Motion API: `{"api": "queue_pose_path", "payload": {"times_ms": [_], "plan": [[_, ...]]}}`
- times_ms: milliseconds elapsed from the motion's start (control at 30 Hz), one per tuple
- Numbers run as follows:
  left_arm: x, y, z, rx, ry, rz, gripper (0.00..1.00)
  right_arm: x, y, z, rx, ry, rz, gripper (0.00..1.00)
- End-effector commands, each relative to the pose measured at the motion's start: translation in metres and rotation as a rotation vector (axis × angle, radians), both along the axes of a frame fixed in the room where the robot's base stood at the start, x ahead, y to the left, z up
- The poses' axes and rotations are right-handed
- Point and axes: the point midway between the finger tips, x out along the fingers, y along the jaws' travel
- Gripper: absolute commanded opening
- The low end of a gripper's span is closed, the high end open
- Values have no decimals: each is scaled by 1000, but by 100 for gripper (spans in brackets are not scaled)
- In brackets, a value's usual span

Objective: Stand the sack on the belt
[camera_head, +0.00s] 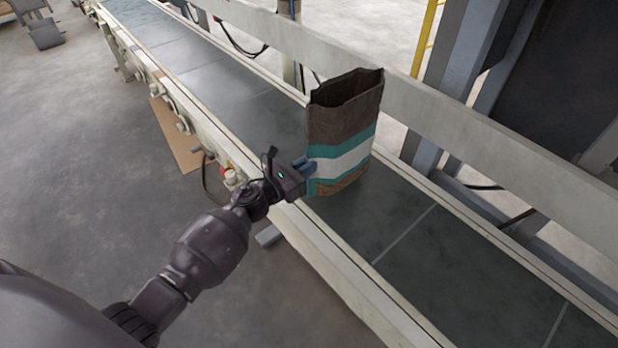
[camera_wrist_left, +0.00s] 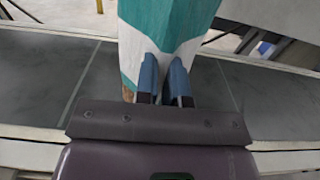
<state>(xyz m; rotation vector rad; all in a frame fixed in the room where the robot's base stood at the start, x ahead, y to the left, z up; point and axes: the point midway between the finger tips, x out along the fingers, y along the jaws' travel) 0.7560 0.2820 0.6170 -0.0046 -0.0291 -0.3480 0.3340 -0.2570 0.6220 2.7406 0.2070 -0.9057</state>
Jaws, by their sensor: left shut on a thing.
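A brown paper sack (camera_head: 345,119) with teal and white bands is upright at the belt, its top open. My left gripper (camera_head: 308,166) is shut on the left side edge of the sack, low on its banded part. In the left wrist view the sack's teal and white side (camera_wrist_left: 165,30) rises between the blue fingertips (camera_wrist_left: 163,85). The dark belt (camera_head: 400,225) runs beneath the sack. The sack's bottom edge is over the belt; I cannot tell for sure whether it touches. My right gripper is not in view.
A pale guard rail (camera_head: 480,135) runs along the belt's far side, close behind the sack. The near frame rail (camera_head: 340,270) lies under my left wrist. Grey uprights (camera_head: 465,60) stand behind. The belt is clear on both sides of the sack.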

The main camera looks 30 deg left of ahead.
Motion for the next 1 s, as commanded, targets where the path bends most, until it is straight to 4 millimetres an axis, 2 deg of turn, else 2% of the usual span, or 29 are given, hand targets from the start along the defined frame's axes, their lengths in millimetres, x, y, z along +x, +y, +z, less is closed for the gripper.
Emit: {"api": "queue_pose_path", "payload": {"times_ms": [100, 233, 567, 767, 800, 900, 967, 1000], "plan": [[-2, -1, -23, -2, 9, 0, 0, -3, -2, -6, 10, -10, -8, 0], [-2, -1, -39, -2, 9, 0, 0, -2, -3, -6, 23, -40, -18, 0], [0, 0, -39, 0, -1, 0, 0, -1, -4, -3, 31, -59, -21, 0], [-1, 0, -46, 0, 3, -1, 0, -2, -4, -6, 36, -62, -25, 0], [-1, 0, -46, 0, 3, 0, 11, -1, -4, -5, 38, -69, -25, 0], [0, 0, -44, -1, 1, 0, 27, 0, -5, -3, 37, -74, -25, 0], [0, 0, -44, 0, 1, 0, 35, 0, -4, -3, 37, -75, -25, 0], [0, 0, -43, 0, 0, 0, 35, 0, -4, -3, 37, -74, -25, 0]]}}
